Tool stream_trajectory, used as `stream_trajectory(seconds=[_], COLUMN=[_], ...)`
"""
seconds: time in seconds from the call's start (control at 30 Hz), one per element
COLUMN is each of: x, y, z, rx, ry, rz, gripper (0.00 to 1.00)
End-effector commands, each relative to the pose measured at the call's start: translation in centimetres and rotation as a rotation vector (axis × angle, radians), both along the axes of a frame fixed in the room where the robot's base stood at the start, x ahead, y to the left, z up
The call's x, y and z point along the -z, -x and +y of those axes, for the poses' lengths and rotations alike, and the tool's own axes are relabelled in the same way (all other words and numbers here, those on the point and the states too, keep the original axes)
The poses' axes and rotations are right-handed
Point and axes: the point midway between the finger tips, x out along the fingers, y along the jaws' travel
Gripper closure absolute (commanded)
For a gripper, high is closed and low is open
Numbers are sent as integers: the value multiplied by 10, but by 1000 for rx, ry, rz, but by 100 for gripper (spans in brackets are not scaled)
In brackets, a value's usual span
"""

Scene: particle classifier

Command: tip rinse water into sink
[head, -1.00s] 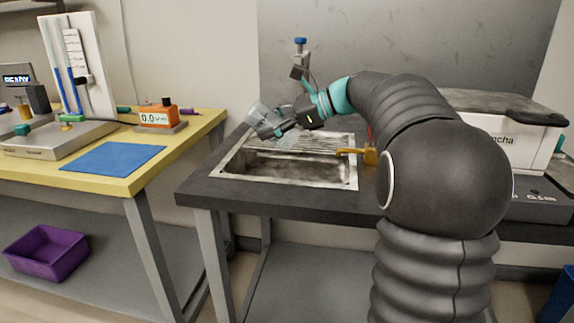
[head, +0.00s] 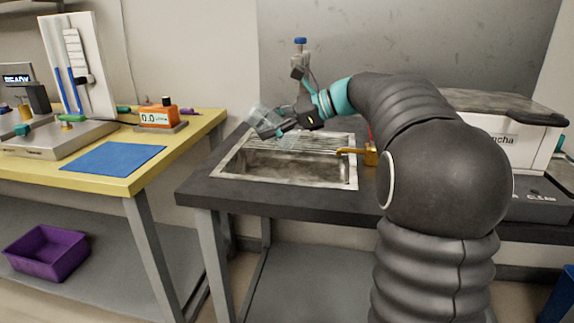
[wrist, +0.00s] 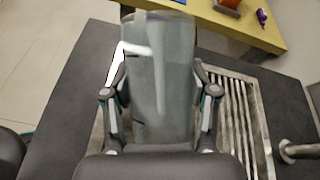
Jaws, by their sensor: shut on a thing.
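A clear container (head: 262,118), like a beaker, is held by my gripper (head: 272,126) above the far left part of the sink. In the wrist view the container (wrist: 160,75) stands between the two fingers of my gripper (wrist: 160,112), which press on its sides. In the head view the container looks tilted. I cannot tell whether water is in it or pouring out. The metal sink (head: 228,172) is set into the dark bench, with a ribbed drainer at its back. The drainer ribs (wrist: 240,115) show beside the container in the wrist view.
A brass-coloured spout (head: 350,151) reaches over the sink's right side. A blue-topped fixture (head: 300,60) stands behind my gripper. The yellow table (head: 125,185) at left carries a blue mat (head: 113,158) and an orange meter (head: 158,115). A purple bin (head: 45,252) sits on the lower shelf.

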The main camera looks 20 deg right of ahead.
Motion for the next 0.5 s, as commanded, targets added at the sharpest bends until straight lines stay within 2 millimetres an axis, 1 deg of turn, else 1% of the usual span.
stream_trajectory(seconds=[0.17,0.3,0.5], x=[3,11,13], y=[0,-1,-1], z=[14,21,21], rx=[-3,-4,-1], ry=[167,294,312], rz=[5,18,22], gripper=[93,93,93])
